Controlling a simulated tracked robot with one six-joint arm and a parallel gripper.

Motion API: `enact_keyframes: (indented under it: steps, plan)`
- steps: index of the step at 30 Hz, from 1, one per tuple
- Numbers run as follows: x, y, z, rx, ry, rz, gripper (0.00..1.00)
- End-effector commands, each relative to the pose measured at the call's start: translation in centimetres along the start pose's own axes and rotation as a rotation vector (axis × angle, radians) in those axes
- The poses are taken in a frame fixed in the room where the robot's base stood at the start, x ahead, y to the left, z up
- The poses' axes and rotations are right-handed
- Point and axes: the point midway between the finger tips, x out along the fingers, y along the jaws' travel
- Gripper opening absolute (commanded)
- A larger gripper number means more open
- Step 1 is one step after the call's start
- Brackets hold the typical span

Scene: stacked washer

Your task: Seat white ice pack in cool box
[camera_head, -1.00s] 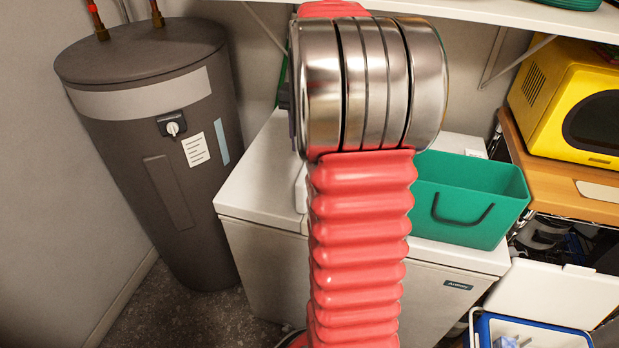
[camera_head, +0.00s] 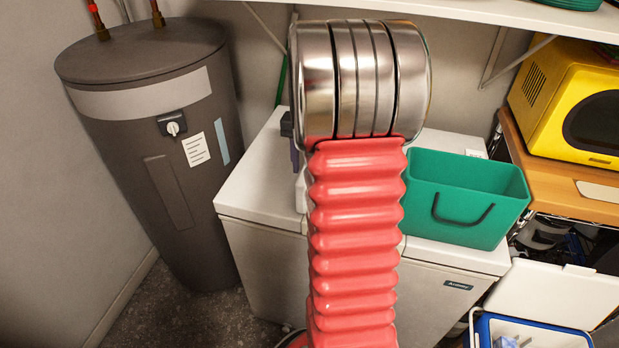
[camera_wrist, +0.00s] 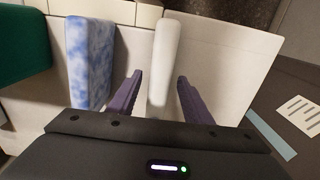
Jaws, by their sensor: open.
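The white ice pack (camera_wrist: 167,55) is a slim white slab on the white chest appliance. In the wrist view it shows between and beyond the fingertips. My gripper (camera_wrist: 160,82) is open, with a purple finger on either side of the pack's near end; a gap shows on both sides. In the head view my arm hides most of the gripper, and only a sliver of white shows beside the arm. The blue cool box (camera_head: 530,332) stands at the lower right, its white lid (camera_head: 555,292) open. Its inside is partly out of frame.
A blue-and-white marbled slab (camera_wrist: 90,60) lies beside the white pack in the wrist view. A green bin (camera_head: 468,195) stands on the chest appliance (camera_head: 350,270) to the right of my arm. A grey water tank (camera_head: 150,150) stands left. A shelf (camera_head: 480,12) runs overhead.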

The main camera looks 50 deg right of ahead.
Motion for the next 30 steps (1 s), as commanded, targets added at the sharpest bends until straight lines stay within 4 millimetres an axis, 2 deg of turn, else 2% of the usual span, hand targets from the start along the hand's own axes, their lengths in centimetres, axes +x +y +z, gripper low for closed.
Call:
enact_keyframes:
  steps: [6,9,26,30]
  plan:
    - [3.0,0.0,0.1,0.0,-0.003,0.001,0.45]
    - [3.7,0.0,0.1,0.0,-0.002,0.001,0.45]
    - [3.8,0.0,0.1,0.0,0.0,0.0,0.45]
    - [3.8,0.0,0.1,0.001,-0.001,0.0,0.35]
